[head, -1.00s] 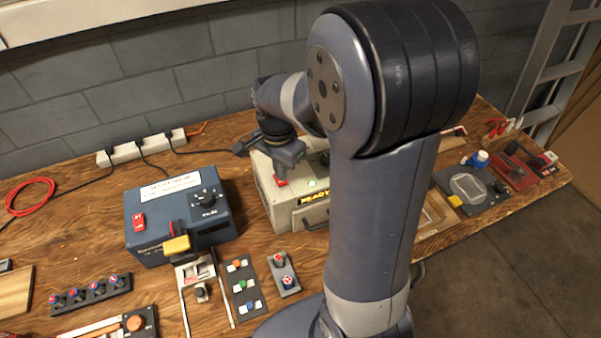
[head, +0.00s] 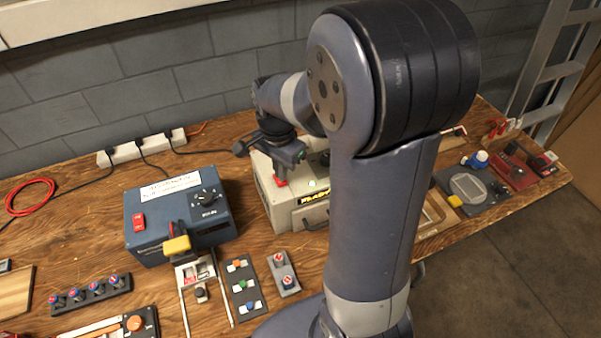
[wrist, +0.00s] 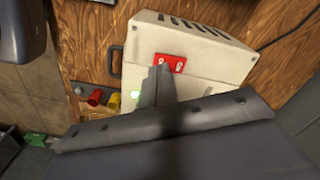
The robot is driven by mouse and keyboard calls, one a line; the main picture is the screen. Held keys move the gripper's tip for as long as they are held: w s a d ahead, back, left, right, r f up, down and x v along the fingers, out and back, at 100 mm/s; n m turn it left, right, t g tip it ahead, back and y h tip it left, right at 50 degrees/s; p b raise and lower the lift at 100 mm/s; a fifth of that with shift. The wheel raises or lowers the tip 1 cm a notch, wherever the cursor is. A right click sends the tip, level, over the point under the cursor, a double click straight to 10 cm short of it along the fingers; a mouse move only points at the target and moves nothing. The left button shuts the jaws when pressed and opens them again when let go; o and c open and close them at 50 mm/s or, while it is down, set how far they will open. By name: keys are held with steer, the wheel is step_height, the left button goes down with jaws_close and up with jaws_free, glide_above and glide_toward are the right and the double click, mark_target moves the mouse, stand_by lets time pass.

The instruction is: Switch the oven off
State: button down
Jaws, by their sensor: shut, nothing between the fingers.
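The oven is a cream metal box (head: 262,190) on the bench, partly hidden behind my arm in the head view; it also fills the upper middle of the wrist view (wrist: 205,55). Its red switch (wrist: 172,61) is on the panel, and a green lamp (wrist: 135,95) glows beside it. A yellow-lettered display (head: 313,196) is on its front. My gripper (wrist: 160,72) is shut and empty, its tips at the near edge of the red switch. They partly cover it, and I cannot tell whether they touch. In the head view my gripper (head: 281,177) is over the oven's left side.
A blue-grey box (head: 160,240) with a red switch and a dial stands left of the oven. Small button panels (head: 243,288) lie in front. A power strip (head: 140,150) with cables runs along the wall. Meters and a red tool box (head: 515,172) are at right.

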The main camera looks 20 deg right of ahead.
steer(key=shift+f+b, duration=0.95)
steer(key=shift+f, duration=0.3)
stand_by(0.4)
steer(key=shift+f, duration=0.3)
steer(key=shift+f+b, duration=0.45)
steer(key=shift+b, duration=0.1)
steer(key=shift+r, duration=0.15)
steer(key=shift+r+p, duration=0.85)
steer(key=shift+p, duration=0.1)
steer(key=shift+s+r+p, duration=0.15)
steer(key=shift+r+p, duration=0.55)
steer(key=shift+r, duration=0.15)
steer(key=shift+r+p, duration=1.65)
steer(key=shift+r, duration=0.3)
